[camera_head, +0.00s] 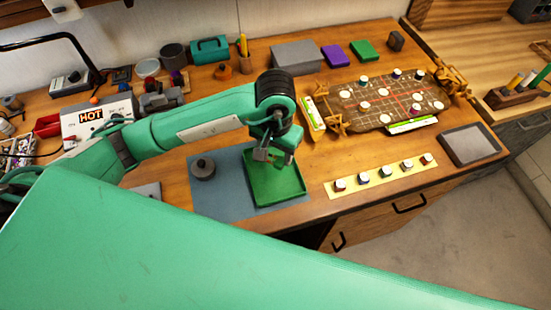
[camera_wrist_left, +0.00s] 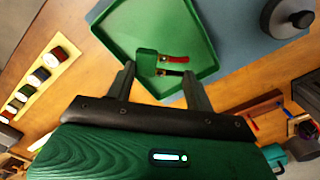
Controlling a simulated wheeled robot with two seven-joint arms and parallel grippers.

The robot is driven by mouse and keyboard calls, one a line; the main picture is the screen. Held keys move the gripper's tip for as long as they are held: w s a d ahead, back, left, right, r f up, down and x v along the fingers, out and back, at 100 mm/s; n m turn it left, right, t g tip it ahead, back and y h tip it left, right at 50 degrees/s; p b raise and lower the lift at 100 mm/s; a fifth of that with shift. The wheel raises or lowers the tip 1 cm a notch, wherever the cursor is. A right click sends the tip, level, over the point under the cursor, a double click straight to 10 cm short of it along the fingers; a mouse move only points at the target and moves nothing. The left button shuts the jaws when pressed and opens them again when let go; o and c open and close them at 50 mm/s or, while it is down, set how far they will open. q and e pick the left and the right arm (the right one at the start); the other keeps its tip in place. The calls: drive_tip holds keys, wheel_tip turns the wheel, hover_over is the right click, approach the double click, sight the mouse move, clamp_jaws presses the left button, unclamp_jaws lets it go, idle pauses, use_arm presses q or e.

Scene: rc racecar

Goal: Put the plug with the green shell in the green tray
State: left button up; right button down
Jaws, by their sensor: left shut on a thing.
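The green tray (camera_head: 276,188) lies on a blue-grey mat at the middle of the bench; in the left wrist view the tray (camera_wrist_left: 150,22) fills the top middle. My left gripper (camera_head: 272,155) is above the tray's far part. It is shut on the plug with the green shell. In the left wrist view the plug (camera_wrist_left: 147,62) shows between the fingers (camera_wrist_left: 159,78), with a red and a black lead to its right, against the tray's floor. The exact gap between plug and tray floor is hard to tell. My right gripper is not in view.
The mat (camera_head: 222,190) carries a dark round weight (camera_head: 203,169) left of the tray. A yellow strip (camera_head: 380,176) with several capped pieces lies to the right. A racecar chassis (camera_head: 385,103) stands behind it, and a grey tray (camera_head: 469,145) sits at far right.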

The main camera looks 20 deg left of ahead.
sight(275, 157)
use_arm(q)
drive_tip(key=shift+f, duration=0.8)
wheel_tip(275, 157, down, 4)
drive_tip(key=shift+r+p, duration=0.2)
drive_tip(key=shift+p, duration=0.4)
drive_tip(key=shift+f, duration=0.15)
drive_tip(key=shift+f, duration=0.2)
drive_tip(key=o, duration=0.9)
drive_tip(key=shift+o, duration=0.2)
drive_tip(key=shift+r, duration=0.1)
